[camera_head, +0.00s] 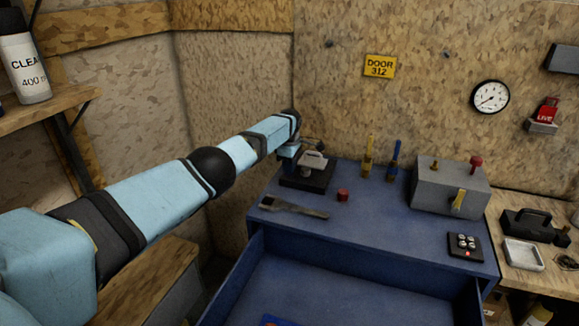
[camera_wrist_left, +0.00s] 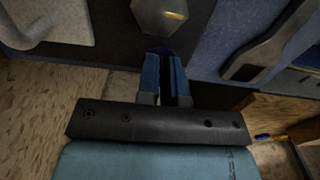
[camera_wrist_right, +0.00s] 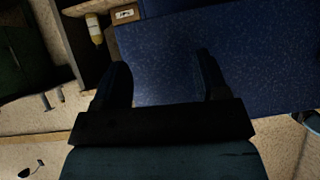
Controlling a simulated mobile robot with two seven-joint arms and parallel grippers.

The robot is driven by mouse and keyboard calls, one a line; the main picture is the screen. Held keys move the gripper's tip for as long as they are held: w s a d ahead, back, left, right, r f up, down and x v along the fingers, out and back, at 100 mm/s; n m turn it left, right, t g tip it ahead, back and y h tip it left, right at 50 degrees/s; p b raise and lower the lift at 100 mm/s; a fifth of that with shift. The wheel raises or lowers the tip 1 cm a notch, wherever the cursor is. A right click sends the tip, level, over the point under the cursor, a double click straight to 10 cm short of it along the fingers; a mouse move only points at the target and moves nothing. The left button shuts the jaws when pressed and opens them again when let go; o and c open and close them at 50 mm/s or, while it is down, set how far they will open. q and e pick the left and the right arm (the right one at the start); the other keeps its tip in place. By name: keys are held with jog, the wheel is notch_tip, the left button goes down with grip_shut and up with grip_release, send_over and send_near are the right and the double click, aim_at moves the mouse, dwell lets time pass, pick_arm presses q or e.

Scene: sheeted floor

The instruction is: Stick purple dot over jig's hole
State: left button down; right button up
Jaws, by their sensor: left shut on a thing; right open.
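The jig (camera_head: 305,182), a dark base with a grey block on it, stands at the back left of the blue bench top. My left gripper (camera_head: 300,148) is above it, its fingers partly hidden. In the left wrist view the fingers (camera_wrist_left: 166,78) are nearly closed, with a dark purple edge, likely the purple dot (camera_wrist_left: 160,50), at their tips. A grey angular block (camera_wrist_left: 160,16) lies just beyond the tips. I cannot make out the jig's hole. My right gripper (camera_wrist_right: 165,78) is open and empty in the right wrist view, with a blue surface behind it.
A grey box with levers (camera_head: 450,188) and a button pad (camera_head: 465,246) are to the right. An open drawer (camera_head: 350,290) is in front. The bench's middle is clear.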

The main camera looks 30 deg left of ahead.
pick_arm(q)
jog(key=shift+f, duration=0.4)
dwell(0.3)
jog(key=c, duration=1.2)
grip_release()
notch_tip(320, 180, up, 5)
jog(key=shift+f+p, duration=0.1)
jog(key=shift+p, duration=0.45)
notch_tip(320, 180, up, 9)
jog(key=shift+r, duration=0.1)
